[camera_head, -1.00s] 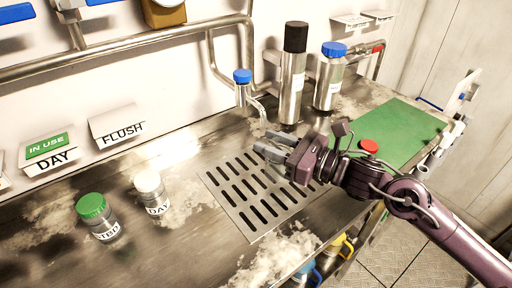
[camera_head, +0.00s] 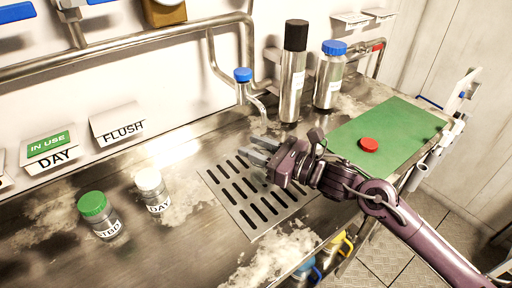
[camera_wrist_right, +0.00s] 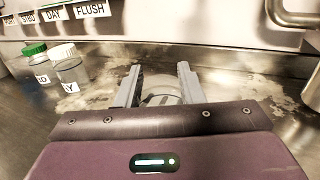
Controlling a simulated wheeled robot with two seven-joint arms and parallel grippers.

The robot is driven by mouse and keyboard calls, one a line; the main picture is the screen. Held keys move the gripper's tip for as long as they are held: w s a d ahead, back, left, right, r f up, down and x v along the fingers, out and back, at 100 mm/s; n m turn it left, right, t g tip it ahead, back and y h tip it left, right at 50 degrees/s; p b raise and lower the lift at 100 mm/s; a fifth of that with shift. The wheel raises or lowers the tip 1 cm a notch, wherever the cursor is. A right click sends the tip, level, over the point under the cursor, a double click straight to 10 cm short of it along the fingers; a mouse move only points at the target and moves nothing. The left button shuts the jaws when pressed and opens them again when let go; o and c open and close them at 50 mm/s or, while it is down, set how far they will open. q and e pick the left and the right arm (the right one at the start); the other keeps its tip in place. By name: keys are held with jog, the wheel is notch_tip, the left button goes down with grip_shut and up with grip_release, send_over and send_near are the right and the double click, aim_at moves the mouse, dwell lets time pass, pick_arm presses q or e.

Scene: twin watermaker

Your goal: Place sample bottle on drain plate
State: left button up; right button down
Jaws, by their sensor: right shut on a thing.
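The drain plate (camera_head: 240,205) is a slotted metal plate set in the steel counter. My right gripper (camera_head: 262,150) is above its back part, near the tap spout. In the right wrist view the gripper (camera_wrist_right: 159,86) is shut on a clear, open-topped round thing (camera_wrist_right: 160,99), which looks like the sample bottle. Only its rim shows between the fingers; its body is hidden, and I cannot tell whether its base touches the plate. My left gripper is not in view.
A green-capped jar (camera_head: 96,215) and a white-capped jar (camera_head: 152,190) stand left of the plate. A black-topped cylinder (camera_head: 293,75) and a blue-capped bottle (camera_head: 329,78) stand behind. A red cap (camera_head: 369,145) lies on the green mat (camera_head: 405,130). The blue-topped tap (camera_head: 243,77) is close by.

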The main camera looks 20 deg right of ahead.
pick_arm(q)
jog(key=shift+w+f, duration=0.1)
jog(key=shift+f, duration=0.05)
pick_arm(e)
jog(key=shift+f, duration=0.15)
jog(key=c, duration=1)
grip_release()
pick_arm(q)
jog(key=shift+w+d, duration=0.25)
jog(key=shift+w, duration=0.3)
pick_arm(e)
jog(key=shift+o, duration=0.2)
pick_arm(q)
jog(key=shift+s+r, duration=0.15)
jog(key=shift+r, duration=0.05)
